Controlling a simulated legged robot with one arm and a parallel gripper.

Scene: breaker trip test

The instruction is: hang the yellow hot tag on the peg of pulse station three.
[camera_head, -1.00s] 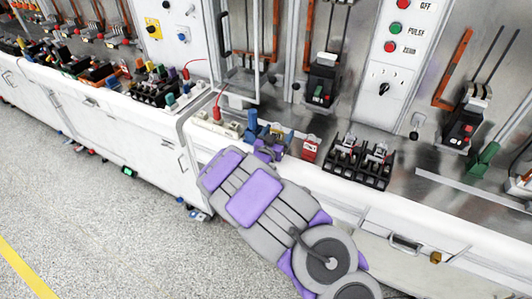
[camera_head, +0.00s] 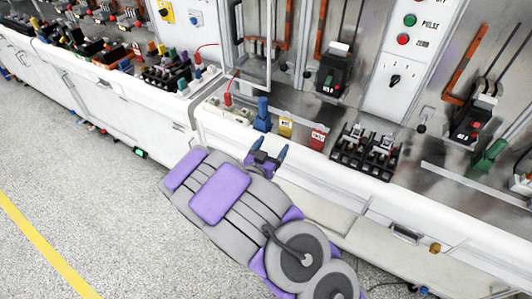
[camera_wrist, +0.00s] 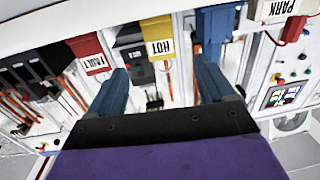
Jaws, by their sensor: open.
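The yellow HOT tag (camera_head: 286,127) stands upright on the bench ledge, between a blue upright piece (camera_head: 262,116) and the red tag (camera_head: 318,137). In the wrist view the yellow tag (camera_wrist: 158,47) shows beyond and between my fingers, with the red FAULT tag (camera_wrist: 92,58) to its left. My gripper (camera_head: 268,152) is open and empty, a short gap in front of the yellow tag; its two blue fingers also show in the wrist view (camera_wrist: 162,82). Small dark knobs stick out from the back panel, one right of the PULSE panel (camera_head: 422,128); I cannot tell which is station three's peg.
A black block with metal clips (camera_head: 364,153) stands right of the red tag. Breakers with levers (camera_head: 332,75) stand on the back panel.

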